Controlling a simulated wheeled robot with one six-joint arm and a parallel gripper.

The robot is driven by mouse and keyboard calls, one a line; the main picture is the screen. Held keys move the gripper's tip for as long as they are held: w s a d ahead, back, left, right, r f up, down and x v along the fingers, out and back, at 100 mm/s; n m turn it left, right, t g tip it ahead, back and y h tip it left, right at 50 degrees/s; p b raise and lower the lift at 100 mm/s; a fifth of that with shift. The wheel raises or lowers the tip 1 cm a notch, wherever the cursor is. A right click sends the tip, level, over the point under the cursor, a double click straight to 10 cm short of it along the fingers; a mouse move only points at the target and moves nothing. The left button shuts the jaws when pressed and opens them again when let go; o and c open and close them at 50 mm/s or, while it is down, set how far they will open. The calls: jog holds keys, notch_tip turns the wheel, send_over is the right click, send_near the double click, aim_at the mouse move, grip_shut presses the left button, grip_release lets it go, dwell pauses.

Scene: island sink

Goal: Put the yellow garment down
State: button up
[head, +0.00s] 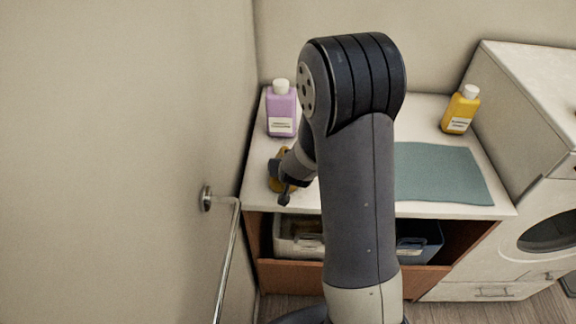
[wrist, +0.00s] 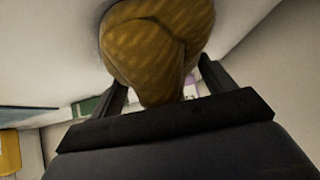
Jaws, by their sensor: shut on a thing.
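The yellow garment (head: 273,184) is a small mustard bundle at the left part of the white counter, partly hidden by my gripper (head: 284,190). In the wrist view the garment (wrist: 158,45) is a rounded, folded lump with its narrow end between the two fingers of my gripper (wrist: 161,88). The gripper is shut on it. It is low over the countertop; I cannot tell whether the garment touches the surface.
A purple bottle (head: 281,112) stands behind the garment. A yellow bottle (head: 461,110) stands at the back right, near a teal mat (head: 440,172). A pale bin (head: 298,247) and a blue bin (head: 428,243) sit below the counter (head: 470,207). A wall rail (head: 228,260) is left, a washer (head: 545,190) right.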

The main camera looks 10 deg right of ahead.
jog(key=o, duration=1)
jog(key=shift+p+v, duration=1.9)
jog(key=shift+v, duration=4.15)
